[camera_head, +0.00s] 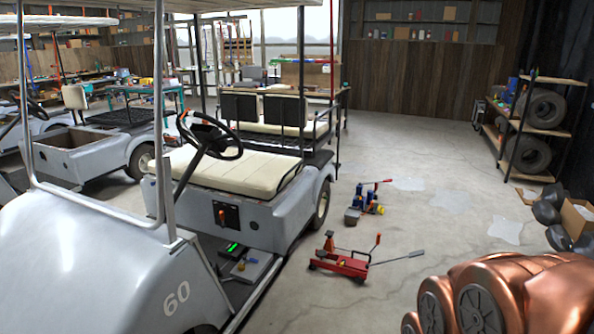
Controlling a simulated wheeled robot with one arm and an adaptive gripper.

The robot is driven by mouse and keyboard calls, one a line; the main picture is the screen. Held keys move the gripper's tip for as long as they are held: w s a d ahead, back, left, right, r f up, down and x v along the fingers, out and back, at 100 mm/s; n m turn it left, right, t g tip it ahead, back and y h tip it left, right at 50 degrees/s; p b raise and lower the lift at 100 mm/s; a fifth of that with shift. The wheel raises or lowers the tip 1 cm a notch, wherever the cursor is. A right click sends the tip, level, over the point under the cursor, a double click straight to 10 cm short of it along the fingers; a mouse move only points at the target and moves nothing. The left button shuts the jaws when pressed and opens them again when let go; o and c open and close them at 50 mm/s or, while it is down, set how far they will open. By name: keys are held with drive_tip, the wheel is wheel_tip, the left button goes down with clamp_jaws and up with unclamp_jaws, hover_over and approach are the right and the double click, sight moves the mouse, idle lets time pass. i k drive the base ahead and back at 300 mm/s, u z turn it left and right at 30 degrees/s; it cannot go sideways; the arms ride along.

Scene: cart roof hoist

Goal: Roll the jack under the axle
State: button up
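A red floor jack (345,264) stands on the concrete floor to the right of the nearest golf cart, apart from it. A long grey handle (398,258) reaches from it to the right, and a thinner lever with an orange tip rises from it. An orange-red upright piece (329,243) stands at its left end. The nearest golf cart (95,262) is silver-grey, marked 60, with a cream seat (220,168). Its rear wheel (322,203) rests near the floor. The axle is hidden under the body. My gripper is not in view; copper-coloured arm links of mine fill the lower right corner.
A blue and orange device (367,203) with a red-tipped lever stands behind the red jack, beside the rear wheel. A tyre rack (532,125), dark bags (549,207) and a cardboard box (578,220) line the right. The middle floor (425,185) is mostly clear.

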sight(355, 269)
drive_tip(key=i, duration=4.1)
drive_tip(key=z, duration=0.25)
